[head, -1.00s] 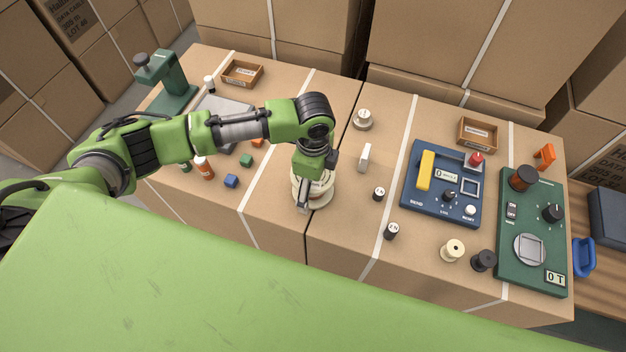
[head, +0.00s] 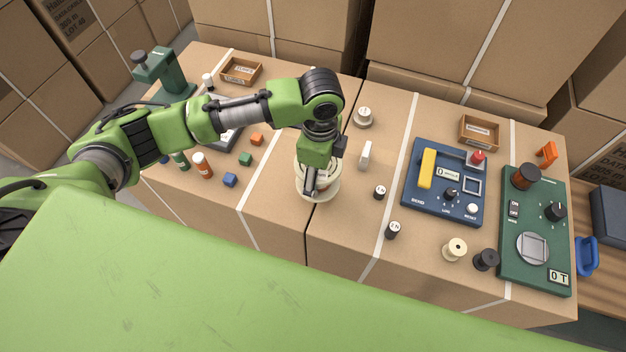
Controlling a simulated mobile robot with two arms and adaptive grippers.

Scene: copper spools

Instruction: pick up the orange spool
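My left gripper (head: 310,188) points down over a round cream-white container (head: 331,189) near the front middle of the boxes. It hides much of the container, and I cannot tell whether its fingers are open or shut. A small reddish patch shows inside the container beside the fingers, too hidden to name. No clearly orange spool stands in plain view. A dark copper-brown spool-like piece (head: 525,177) sits on the green panel (head: 512,265) at the right. A cream spool (head: 455,249) and a black spool (head: 486,260) stand at the front right. My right gripper is not in view.
A blue panel (head: 417,205) lies right of the container. Small dark cylinders (head: 392,230) and a white upright block (head: 365,155) stand between. Open trays (head: 241,71) (head: 478,132) lie at the back.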

